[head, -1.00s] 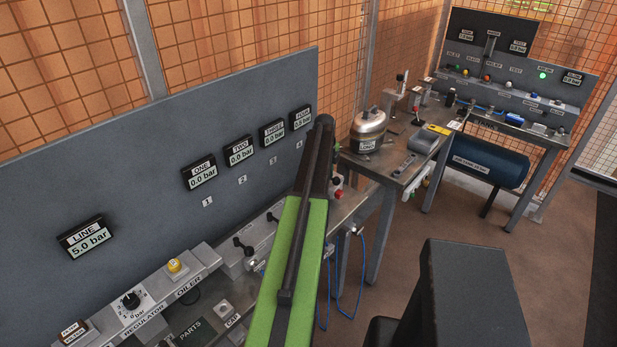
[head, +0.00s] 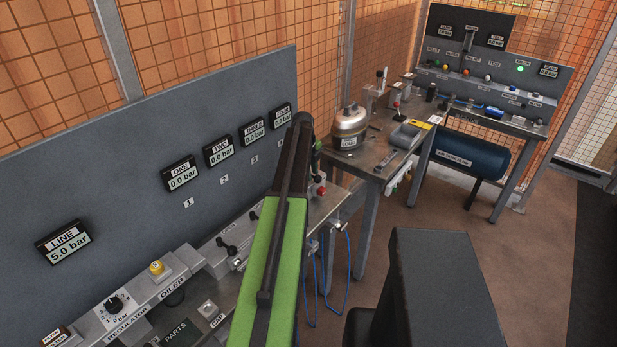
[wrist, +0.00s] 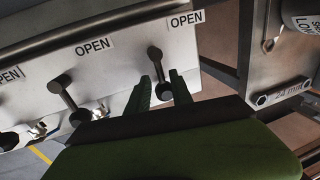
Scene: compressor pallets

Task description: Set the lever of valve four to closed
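In the wrist view, a row of dark levers sits on a pale valve panel with OPEN labels. The rightmost lever (wrist: 155,53), apparently valve four's, slants from its round knob past my fingers. My gripper (wrist: 160,76) has its two green fingers apart, one on each side of this lever; I cannot tell whether they touch it. The OPEN label (wrist: 186,19) is up and right of the lever. In the head view my arm hides the far valves. The gauge marked FOUR (head: 283,116) is on the grey board, its reading too small to be sure.
A neighbouring lever (wrist: 61,86) stands to the left in the wrist view. In the head view, the LINE gauge (head: 63,243) reads 5.0 bar. A bench with a metal tank (head: 350,125) stands beyond my arm. Open floor (head: 530,235) lies at the right.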

